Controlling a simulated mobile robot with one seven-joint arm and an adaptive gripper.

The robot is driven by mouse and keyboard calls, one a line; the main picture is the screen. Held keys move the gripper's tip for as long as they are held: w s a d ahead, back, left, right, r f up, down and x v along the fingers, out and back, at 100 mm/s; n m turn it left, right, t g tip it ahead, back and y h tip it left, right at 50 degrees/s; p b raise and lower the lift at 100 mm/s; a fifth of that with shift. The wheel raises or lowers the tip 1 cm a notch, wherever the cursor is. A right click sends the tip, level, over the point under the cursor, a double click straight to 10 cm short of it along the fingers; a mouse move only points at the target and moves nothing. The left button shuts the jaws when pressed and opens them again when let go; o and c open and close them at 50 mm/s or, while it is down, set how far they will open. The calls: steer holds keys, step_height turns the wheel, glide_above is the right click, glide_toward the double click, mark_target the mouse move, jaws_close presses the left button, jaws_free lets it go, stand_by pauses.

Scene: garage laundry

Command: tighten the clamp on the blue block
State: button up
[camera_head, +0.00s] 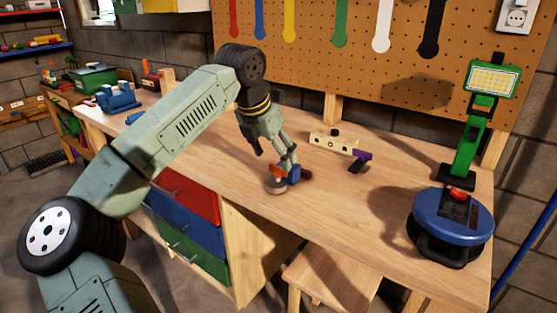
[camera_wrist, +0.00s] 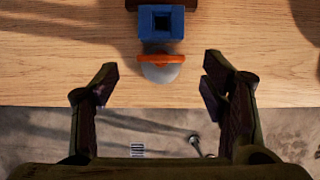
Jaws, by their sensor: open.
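The blue block (camera_head: 293,174) sits near the front middle of the workbench, against a dark brown piece (camera_head: 305,175). In the wrist view the blue block (camera_wrist: 161,22) is at the top, with a square opening. An orange part (camera_head: 277,172) is on its near side, above a pale round disc (camera_head: 275,187). The orange part (camera_wrist: 161,59) and grey disc (camera_wrist: 161,74) also show in the wrist view; I cannot tell which part is the clamp. My gripper (camera_head: 275,153) is above and beside them, partly covering the block. In the wrist view it (camera_wrist: 159,85) is open and empty, its fingers apart from the parts.
A blue round device (camera_head: 452,226) and green lamp (camera_head: 470,145) stand at the right. A blue vise (camera_head: 118,98) is far left. A stool (camera_head: 332,275) stands below. Bench between block and blue device is clear.

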mark_target(278, 167)
steer(key=shift+p+x, duration=0.3)
steer(key=shift+x, duration=1.6)
steer(key=shift+d, duration=0.1)
steer(key=shift+c, duration=0.4)
steer(key=c, duration=1.1)
